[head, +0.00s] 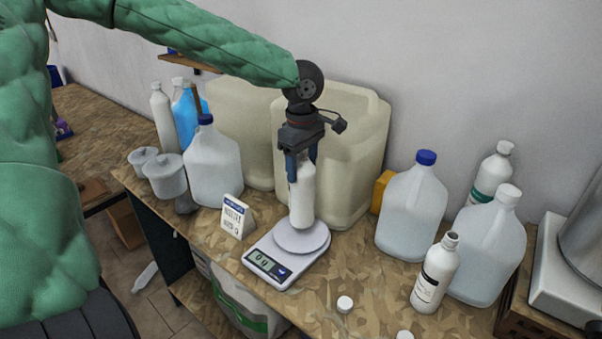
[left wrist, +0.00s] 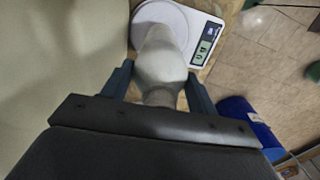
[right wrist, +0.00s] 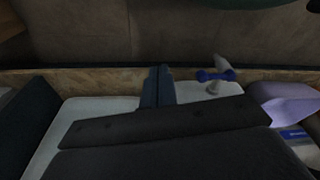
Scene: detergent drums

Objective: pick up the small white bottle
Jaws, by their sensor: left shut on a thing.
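A small plain white bottle (head: 302,195) is upright between the fingers of my left gripper (head: 301,160), which is shut on its upper part. Its base is over the round plate of a white kitchen scale (head: 287,252); I cannot tell whether it touches the plate. In the left wrist view the bottle (left wrist: 161,62) is between the two fingers (left wrist: 160,88), with the scale (left wrist: 209,30) beyond it. My right gripper (right wrist: 158,86) shows only in the right wrist view, with its fingers together and nothing between them.
Two big beige drums (head: 335,150) stand close behind. A clear jug (head: 214,165) and a small sign (head: 235,215) are left of the scale. Capped jugs (head: 412,210) and a labelled white bottle (head: 435,275) stand right. A loose cap (head: 344,303) lies near the front edge.

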